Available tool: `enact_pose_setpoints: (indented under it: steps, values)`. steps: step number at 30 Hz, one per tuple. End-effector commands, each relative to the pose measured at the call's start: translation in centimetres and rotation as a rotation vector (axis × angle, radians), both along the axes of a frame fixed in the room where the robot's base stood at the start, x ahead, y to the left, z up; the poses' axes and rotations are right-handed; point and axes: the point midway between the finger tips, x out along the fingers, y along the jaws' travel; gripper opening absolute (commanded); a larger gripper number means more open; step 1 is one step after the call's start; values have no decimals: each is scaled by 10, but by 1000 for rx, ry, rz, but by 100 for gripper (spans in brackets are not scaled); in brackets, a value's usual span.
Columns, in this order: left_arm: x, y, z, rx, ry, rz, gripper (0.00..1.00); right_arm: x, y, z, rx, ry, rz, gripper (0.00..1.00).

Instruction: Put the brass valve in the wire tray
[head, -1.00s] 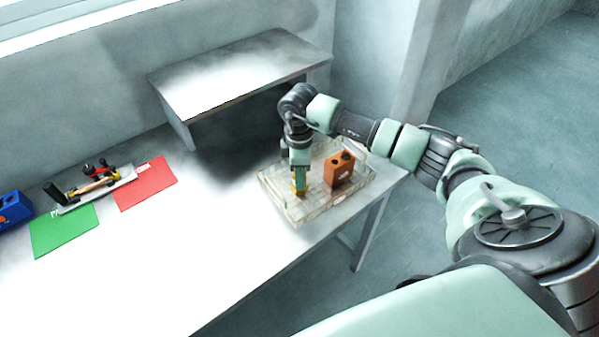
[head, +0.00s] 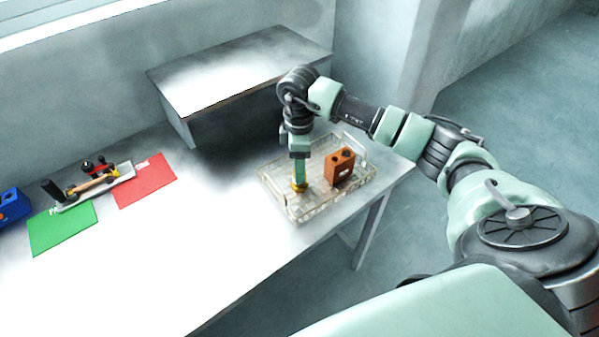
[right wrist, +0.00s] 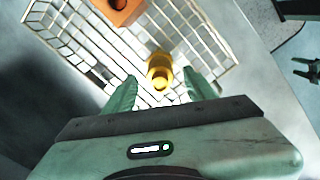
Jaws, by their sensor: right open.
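The brass valve (right wrist: 160,70) stands in the wire tray (right wrist: 205,45), seen in the right wrist view between and just beyond my fingertips. In the head view the valve (head: 299,187) shows at the lower end of my right gripper (head: 300,180), inside the left part of the wire tray (head: 322,209). In the right wrist view my right gripper (right wrist: 160,90) is open, with a gap between each finger and the valve.
An orange block with holes (head: 340,168) sits in the tray, right of the valve. A raised metal shelf (head: 240,75) stands behind. A green mat (head: 62,230), a red mat (head: 146,180), a small rack of tools (head: 95,187) and a blue block (head: 12,207) lie at left.

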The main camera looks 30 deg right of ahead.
Motion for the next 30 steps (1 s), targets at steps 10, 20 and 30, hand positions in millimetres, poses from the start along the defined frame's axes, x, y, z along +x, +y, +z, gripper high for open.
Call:
enact_pose_setpoints:
  steps: [10,20,30]
  values:
    - [0,0,-22,0,0,1,59,1,0,69,0,-4,0,56]
    - [0,0,-25,0,0,1,59,0,0,89,1,-1,0,56]
    - [-1,0,-25,0,2,0,59,0,0,88,0,0,-1,56]
